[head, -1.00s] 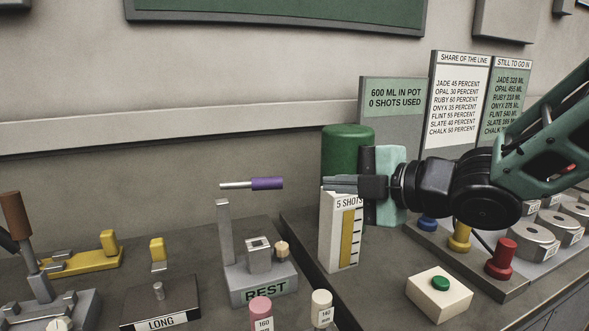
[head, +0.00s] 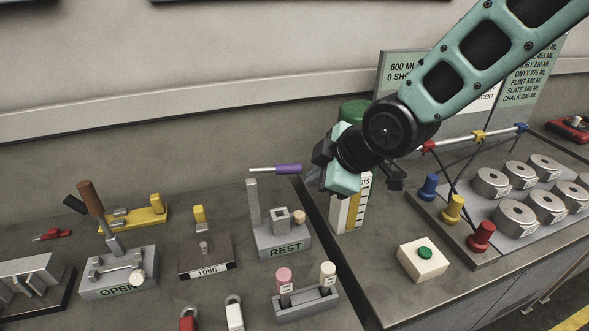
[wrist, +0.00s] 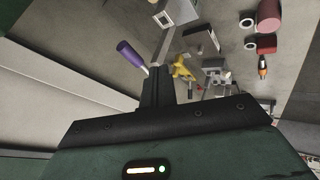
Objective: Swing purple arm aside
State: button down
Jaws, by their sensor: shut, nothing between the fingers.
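The purple arm (head: 288,168) is a thin grey rod with a purple grip, lying about level at the top of a grey post on the block marked REST (head: 284,241). Its purple end points right, toward my gripper. My gripper (head: 313,178) is shut and empty, just right of the purple end; I cannot tell in the head view whether they touch. In the wrist view the purple grip (wrist: 130,53) shows left of my dark fingers (wrist: 156,85), whose tips partly hide what lies beyond.
A cream box with a green button (head: 424,253) is in front at right. Several coloured posts and grey weights stand further right.

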aim_at(277, 169)
jog(key=w+a+f+p, duration=0.3)
jog(key=w+f, duration=0.3)
jog(key=w, duration=0.2)
jog(key=shift+a+p, duration=0.4)
jog(key=shift+p, duration=0.2)
jog(key=shift+w, duration=0.15)
